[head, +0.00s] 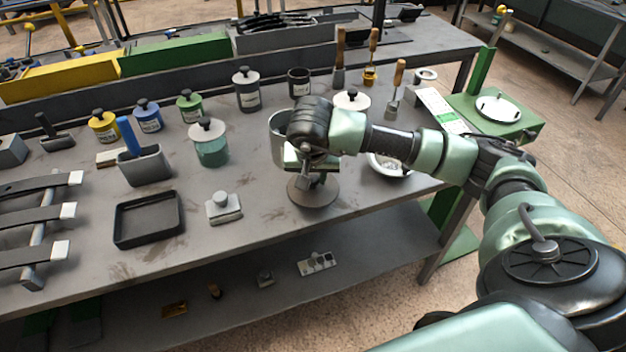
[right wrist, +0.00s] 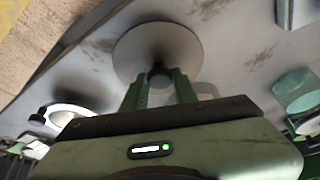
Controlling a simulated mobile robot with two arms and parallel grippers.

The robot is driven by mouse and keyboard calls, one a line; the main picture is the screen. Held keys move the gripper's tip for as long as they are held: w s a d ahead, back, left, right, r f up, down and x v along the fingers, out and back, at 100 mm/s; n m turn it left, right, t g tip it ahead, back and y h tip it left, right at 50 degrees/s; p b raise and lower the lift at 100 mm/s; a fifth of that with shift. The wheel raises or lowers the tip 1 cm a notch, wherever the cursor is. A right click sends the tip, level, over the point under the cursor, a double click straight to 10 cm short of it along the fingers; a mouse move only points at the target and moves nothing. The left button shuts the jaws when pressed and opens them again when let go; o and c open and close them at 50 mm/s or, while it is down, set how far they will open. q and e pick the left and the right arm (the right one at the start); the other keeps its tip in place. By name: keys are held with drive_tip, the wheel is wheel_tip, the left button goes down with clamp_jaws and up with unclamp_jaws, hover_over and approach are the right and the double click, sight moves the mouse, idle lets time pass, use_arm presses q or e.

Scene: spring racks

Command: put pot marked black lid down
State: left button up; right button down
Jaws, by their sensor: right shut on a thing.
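My right gripper (head: 309,174) is shut on the dark knob of a round grey lid (head: 315,192). In the right wrist view the green fingers (right wrist: 158,86) hold the knob from two sides, and the lid (right wrist: 155,45) faces the camera with its disc spread below. The lid is low over the front right of the bench; I cannot tell whether it touches the top. A dark pot (head: 299,82) with a pale label stands open at the back; its label is too small to read. My left gripper is not in view.
A grey vessel (head: 278,137) stands just behind my right gripper. A green pot with white lid (head: 210,145), a small grey block with a knob (head: 223,207) and a black tray (head: 147,219) lie left. The bench front between block and lid is clear.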

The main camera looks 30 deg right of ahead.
drive_tip(key=shift+f, duration=0.95)
drive_tip(key=shift+f, duration=0.2)
drive_tip(key=c, duration=1.1)
unclamp_jaws()
drive_tip(key=shift+r, duration=0.15)
drive_tip(key=shift+r, duration=0.2)
drive_tip(key=b+v, duration=0.2)
drive_tip(key=v, duration=1)
